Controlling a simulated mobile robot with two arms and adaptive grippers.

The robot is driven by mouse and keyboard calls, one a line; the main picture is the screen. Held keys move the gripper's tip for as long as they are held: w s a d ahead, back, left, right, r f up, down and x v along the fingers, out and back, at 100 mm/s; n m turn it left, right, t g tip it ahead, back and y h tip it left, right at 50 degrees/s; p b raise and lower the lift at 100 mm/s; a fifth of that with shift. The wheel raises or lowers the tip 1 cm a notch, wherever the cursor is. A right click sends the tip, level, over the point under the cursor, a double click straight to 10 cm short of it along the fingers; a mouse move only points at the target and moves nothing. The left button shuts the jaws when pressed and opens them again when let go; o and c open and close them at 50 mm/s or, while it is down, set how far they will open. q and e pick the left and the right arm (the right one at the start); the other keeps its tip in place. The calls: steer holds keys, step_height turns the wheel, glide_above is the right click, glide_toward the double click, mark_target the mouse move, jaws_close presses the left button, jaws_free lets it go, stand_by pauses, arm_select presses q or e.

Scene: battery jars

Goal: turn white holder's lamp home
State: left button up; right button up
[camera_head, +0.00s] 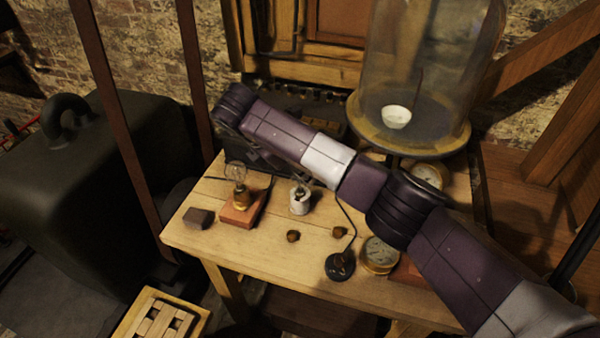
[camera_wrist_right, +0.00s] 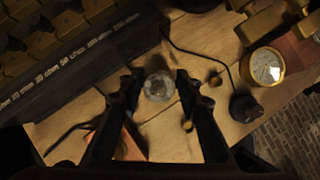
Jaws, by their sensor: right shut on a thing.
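The white holder (camera_head: 299,202) stands upright on the wooden table, partly covered from above by my right arm. A clear glass lamp (camera_wrist_right: 159,87) shows end-on in the right wrist view, between the fingertips of my right gripper (camera_wrist_right: 157,84). The fingers are shut on the lamp, one on each side. Another clear lamp (camera_head: 236,171) stands upright in a brass holder on a reddish wooden block (camera_head: 240,214), left of the white holder. My left gripper is not in view.
A dark block (camera_head: 199,218) lies at the table's left. Two small brass terminals (camera_head: 293,236) (camera_head: 339,232), a black round-based piece (camera_head: 340,266) with a cable and a brass dial (camera_head: 380,255) are to the right. A glass bell jar (camera_head: 425,70) stands behind.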

steer(key=o, duration=1.4)
steer(key=shift+c, duration=0.2)
steer(key=shift+r, duration=0.1)
